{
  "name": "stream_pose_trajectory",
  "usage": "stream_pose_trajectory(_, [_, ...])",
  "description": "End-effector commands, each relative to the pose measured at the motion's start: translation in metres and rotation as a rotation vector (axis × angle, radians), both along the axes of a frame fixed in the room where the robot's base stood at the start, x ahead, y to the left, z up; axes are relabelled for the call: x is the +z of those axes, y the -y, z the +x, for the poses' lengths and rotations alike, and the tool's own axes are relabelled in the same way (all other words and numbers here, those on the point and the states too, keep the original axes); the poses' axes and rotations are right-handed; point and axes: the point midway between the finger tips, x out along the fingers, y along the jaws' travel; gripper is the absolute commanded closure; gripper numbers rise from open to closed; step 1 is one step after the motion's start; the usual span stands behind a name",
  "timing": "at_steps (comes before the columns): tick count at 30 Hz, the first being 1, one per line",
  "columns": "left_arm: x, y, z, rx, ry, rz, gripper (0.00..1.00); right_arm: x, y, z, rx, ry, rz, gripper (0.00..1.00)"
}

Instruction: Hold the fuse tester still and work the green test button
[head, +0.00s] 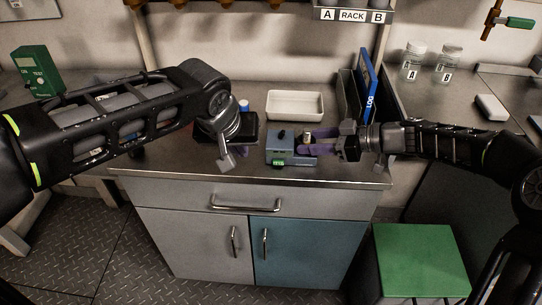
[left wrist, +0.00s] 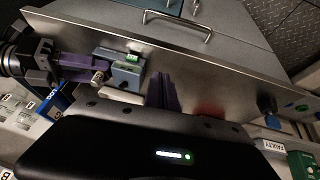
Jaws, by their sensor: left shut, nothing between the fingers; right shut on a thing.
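The fuse tester (head: 281,154) is a small blue-grey box on the bench, with a dark knob on top and a bright green part (head: 278,164) at its front edge. It also shows in the left wrist view (left wrist: 126,75). My right gripper (head: 318,146) is shut on the tester from its right side, purple fingers at the box, beside a small metal cylinder (head: 306,133). My left gripper's purple fingers (left wrist: 163,92) are shut and empty, apart from the tester.
A white tray (head: 295,118) lies behind the tester, and a blue LOG binder (head: 367,85) stands to the right. The bench's front edge (head: 280,181) is close. A FAULTY label (left wrist: 273,148) shows at lower right.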

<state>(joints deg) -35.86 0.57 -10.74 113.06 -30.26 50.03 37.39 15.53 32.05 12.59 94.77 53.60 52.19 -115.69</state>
Motion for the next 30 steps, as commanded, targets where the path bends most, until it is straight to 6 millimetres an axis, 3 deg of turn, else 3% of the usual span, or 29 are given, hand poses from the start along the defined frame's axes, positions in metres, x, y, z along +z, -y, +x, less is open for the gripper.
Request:
stream_pose_trajectory(7, [-0.005,-0.008,-0.029,-0.434,0.084,0.074,1.0,0.001,0.0,0.0,0.0,0.0,0.001,1.0])
stream_pose_trajectory(18, [-0.013,0.018,-0.049,-1.105,0.303,0.324,1.0,0.001,0.0,0.0,0.0,0.0,0.001,1.0])
stream_pose_trajectory(24, [-0.011,0.021,-0.047,-1.267,0.369,0.426,1.0,0.001,0.0,0.0,0.0,0.0,0.001,1.0])
stream_pose_trajectory(30, [-0.011,0.021,-0.046,-1.296,0.377,0.446,1.0,0.001,0.0,0.0,0.001,0.001,0.001,1.0])
